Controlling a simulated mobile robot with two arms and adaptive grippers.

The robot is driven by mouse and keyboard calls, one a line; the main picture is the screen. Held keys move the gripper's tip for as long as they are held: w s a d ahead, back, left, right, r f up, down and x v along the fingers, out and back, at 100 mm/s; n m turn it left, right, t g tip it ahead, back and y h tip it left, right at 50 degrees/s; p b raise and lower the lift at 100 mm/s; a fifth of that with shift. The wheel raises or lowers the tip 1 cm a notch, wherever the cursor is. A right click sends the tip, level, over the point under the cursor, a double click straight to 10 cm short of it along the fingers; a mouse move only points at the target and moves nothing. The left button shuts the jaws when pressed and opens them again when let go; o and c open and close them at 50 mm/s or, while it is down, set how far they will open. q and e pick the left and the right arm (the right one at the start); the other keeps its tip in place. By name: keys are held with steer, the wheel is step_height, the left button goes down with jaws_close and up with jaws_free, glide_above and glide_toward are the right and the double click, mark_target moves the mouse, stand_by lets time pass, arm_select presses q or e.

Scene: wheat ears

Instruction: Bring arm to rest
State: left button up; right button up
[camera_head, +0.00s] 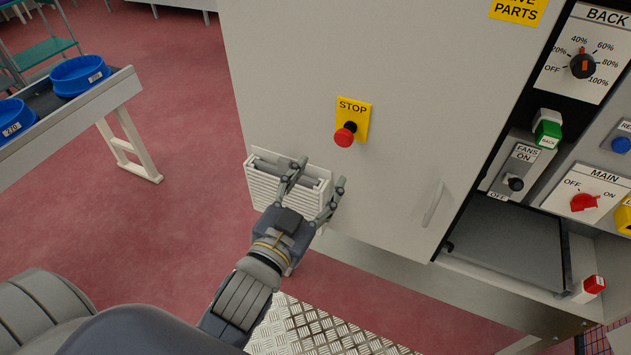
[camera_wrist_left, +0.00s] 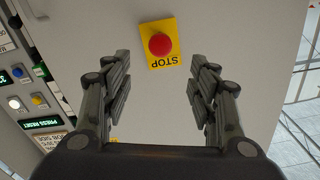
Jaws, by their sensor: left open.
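My left gripper (camera_head: 318,184) is open and empty in front of the grey machine cabinet (camera_head: 290,60). In the left wrist view its two fingers (camera_wrist_left: 160,80) stand wide apart. The red stop button (camera_head: 344,137) on its yellow plate (camera_head: 364,119) is just above the fingertips in the head view. In the left wrist view the button (camera_wrist_left: 160,44) lies beyond and between the fingertips, with nothing touching it. My right gripper is in neither view.
A white slatted box (camera_head: 262,187) on the cabinet is partly behind my left gripper. Switches, including the red main switch (camera_head: 583,202), are at right. A conveyor with blue bowls (camera_head: 80,75) stands at far left. The red floor (camera_head: 130,215) between is clear.

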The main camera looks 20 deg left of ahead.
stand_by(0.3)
arm_select(q)
steer(key=s+d+f+g, duration=0.1)
steer(key=s+f+g, duration=0.15)
steer(key=f, duration=1.05)
steer(key=s+f+g, duration=0.1)
steer(key=f+g, duration=0.2)
steer(key=f, duration=1)
steer(key=s+d+f+g, duration=0.1)
steer(key=f+g, duration=0.2)
steer(key=f, duration=1)
steer(key=s+a+f+g, duration=0.2)
steer(key=s+f, duration=0.6)
steer(key=f, duration=0.1)
steer(key=s+a+f+g, duration=0.2)
steer(key=s+f+g, duration=0.1)
steer(key=s+f, duration=0.55)
steer(key=s+a+f+g, duration=0.1)
steer(key=s+f, duration=0.3)
steer(key=s, duration=0.4)
steer(key=s+a+f+n+g, duration=0.1)
steer(key=s+a+f+g, duration=0.1)
steer(key=s, duration=0.6)
step_height(320, 180, down, 2)
steer(key=shift+s+a+f+y, duration=0.1)
steer(key=shift+s+a+y, duration=0.15)
steer(key=shift+a, duration=0.25)
